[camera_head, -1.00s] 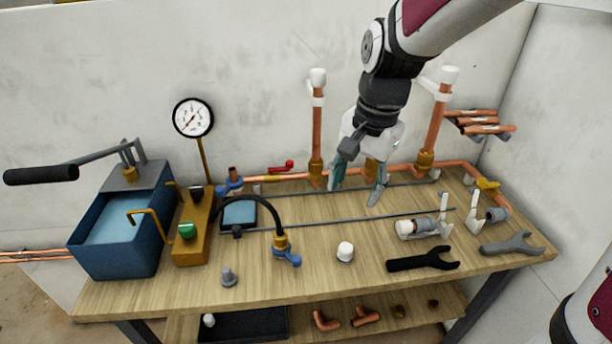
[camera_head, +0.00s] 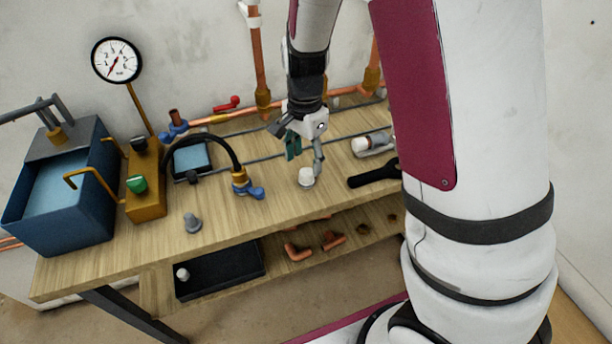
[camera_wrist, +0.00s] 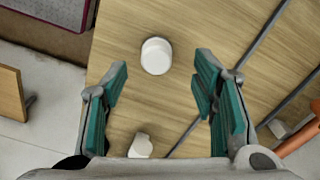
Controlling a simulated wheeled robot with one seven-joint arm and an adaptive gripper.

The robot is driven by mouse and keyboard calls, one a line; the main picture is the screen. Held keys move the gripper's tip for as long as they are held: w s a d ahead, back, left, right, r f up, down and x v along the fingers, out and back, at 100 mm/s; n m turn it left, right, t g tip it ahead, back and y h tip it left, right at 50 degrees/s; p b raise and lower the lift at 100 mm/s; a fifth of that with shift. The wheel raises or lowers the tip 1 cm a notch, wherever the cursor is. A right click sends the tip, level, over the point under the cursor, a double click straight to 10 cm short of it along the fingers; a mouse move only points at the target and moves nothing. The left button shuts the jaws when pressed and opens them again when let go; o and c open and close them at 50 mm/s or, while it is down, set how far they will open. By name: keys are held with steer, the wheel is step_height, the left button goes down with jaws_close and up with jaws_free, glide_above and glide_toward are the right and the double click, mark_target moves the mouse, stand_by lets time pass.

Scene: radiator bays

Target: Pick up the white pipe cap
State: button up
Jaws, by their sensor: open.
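The white pipe cap (camera_head: 306,178) stands on the wooden bench near its front edge. In the wrist view the cap (camera_wrist: 156,56) shows whole on bare wood, centred between the fingers' lines and a little beyond the tips. My gripper (camera_head: 306,160) is just above and behind it in the head view, pointing down. In the wrist view my gripper (camera_wrist: 160,80) is open, with green pads wide apart and nothing between them. I see no contact with the cap.
A black wrench (camera_head: 373,174) lies right of the cap. A white-ended fitting (camera_head: 361,146) lies behind it. A blue-handled valve (camera_head: 247,186) with a black hose stands to the left. My arm hides the bench's right end. The wood around the cap is clear.

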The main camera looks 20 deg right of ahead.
mark_target(306, 172)
steer(key=f, duration=0.5)
steer(key=shift+s+f+b, duration=0.2)
steer(key=shift+f+b, duration=0.1)
steer(key=shift+b, duration=0.05)
steer(key=c, duration=1)
